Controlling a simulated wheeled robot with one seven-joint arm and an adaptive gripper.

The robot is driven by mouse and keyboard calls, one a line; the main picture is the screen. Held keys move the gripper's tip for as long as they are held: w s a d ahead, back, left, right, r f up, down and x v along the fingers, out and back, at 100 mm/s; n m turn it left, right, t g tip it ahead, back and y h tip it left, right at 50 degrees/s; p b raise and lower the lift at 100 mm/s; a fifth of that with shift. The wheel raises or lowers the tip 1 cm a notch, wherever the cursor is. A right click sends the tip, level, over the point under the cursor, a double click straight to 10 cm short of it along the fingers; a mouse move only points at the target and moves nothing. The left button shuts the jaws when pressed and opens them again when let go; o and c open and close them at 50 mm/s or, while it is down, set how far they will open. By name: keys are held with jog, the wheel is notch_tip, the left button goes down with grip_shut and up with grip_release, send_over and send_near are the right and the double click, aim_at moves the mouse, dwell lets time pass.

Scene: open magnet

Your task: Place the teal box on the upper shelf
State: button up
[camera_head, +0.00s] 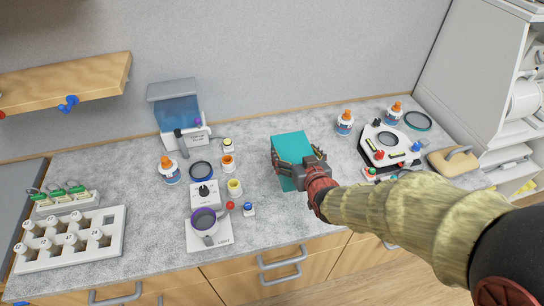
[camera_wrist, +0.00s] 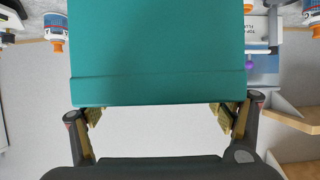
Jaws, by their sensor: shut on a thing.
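The teal box (camera_head: 292,145) is over the middle of the grey counter in the head view. My gripper (camera_head: 298,170) is shut on it, with the fingers at its sides. In the wrist view the teal box (camera_wrist: 158,50) fills the top middle, between the two fingers of my gripper (camera_wrist: 160,116). Its far side is hidden there, and I cannot tell whether its bottom touches the counter. A wooden wall shelf (camera_head: 70,85), apparently the upper shelf, is at the upper left of the head view, well left of the box. A wooden shelf edge (camera_wrist: 290,118) also shows at the right in the wrist view.
A blue blob-shaped item (camera_head: 68,103) is at the shelf's front edge. A white device (camera_head: 390,148) stands right.

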jog(key=x, duration=0.5)
jog(key=b+x, duration=0.1)
jog(key=x, duration=0.2)
jog(key=shift+d+f, duration=0.2)
jog(key=shift+d, duration=0.2)
jog(key=shift+w+a+f+b, duration=0.2)
jog(key=shift+w+f+b, duration=0.2)
jog(key=shift+w+f, duration=0.85)
jog(key=shift+w+a+f+b, duration=0.3)
jog(key=shift+w+f, duration=0.35)
jog(key=shift+f, duration=1.1)
jog(key=shift+w+a+f+b, duration=0.1)
jog(key=shift+w+f+b, duration=0.35)
jog(key=shift+w+f, duration=0.8)
jog(key=shift+s+f, duration=0.3)
jog(key=shift+f, duration=0.1)
jog(key=shift+f, duration=0.15)
jog(key=o, duration=1.5)
jog(key=shift+r, duration=0.25)
jog(key=p+v, duration=0.1)
jog(key=v, duration=1.1)
jog(key=shift+p, duration=0.4)
